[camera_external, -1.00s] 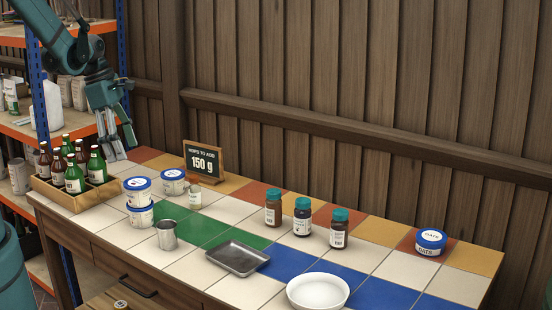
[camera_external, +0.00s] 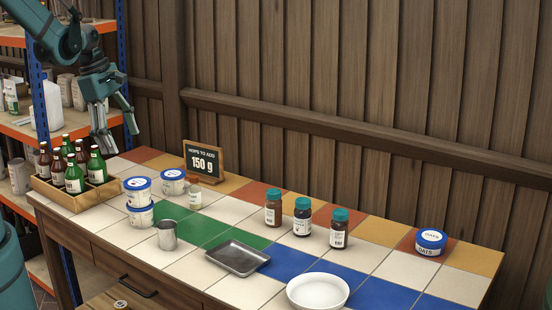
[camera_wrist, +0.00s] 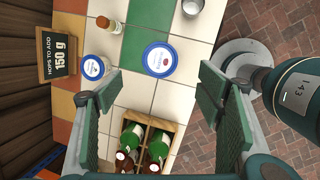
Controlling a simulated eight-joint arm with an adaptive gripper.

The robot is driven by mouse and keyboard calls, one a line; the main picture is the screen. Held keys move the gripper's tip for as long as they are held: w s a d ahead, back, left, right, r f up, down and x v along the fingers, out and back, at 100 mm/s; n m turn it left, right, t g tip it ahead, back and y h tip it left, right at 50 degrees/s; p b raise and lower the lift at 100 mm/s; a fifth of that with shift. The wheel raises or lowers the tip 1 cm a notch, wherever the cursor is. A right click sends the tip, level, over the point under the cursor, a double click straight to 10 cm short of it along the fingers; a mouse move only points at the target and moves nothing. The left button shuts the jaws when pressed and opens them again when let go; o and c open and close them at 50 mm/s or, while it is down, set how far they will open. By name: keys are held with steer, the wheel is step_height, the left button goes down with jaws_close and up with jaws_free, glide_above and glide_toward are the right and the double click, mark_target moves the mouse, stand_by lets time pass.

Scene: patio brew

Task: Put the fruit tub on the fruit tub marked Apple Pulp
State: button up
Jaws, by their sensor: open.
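Two white fruit tubs stand stacked at the left of the tiled table, the upper tub (camera_external: 138,193) with a blue-rimmed lid resting on the lower tub (camera_external: 140,218). A third similar tub (camera_external: 173,188) stands apart, to their right and farther back. In the wrist view, the stack's top lid (camera_wrist: 160,59) and the third tub's lid (camera_wrist: 94,67) show from above. The lower tub is hidden there, and I cannot read the tubs' names. My gripper (camera_external: 118,139) is open and empty, above the back left of the table near the bottle crate; its fingers also show in the wrist view (camera_wrist: 158,88).
A wooden crate (camera_external: 71,201) of bottles stands left of the tubs. A small jar (camera_external: 194,196), a metal cup (camera_external: 166,236) and a sign (camera_external: 204,161) are close by. A tray (camera_external: 238,258), bowl (camera_external: 318,292), several jars and an oats tub (camera_external: 431,242) stand farther right.

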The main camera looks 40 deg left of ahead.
steer(key=s+d+r+m+t+y, duration=0.1)
steer(key=s+r+m, duration=0.4)
steer(key=m, duration=0.5)
steer(key=s+d+r+m+t+y, duration=0.1)
steer(key=s+d+r+m+t, duration=0.1)
steer(key=s+r+m+t, duration=0.2)
step_height(320, 180, up, 4)
steer(key=s+m, duration=0.2)
steer(key=m, duration=0.4)
steer(key=shift+s+r, duration=0.25)
steer(key=shift+f, duration=0.1)
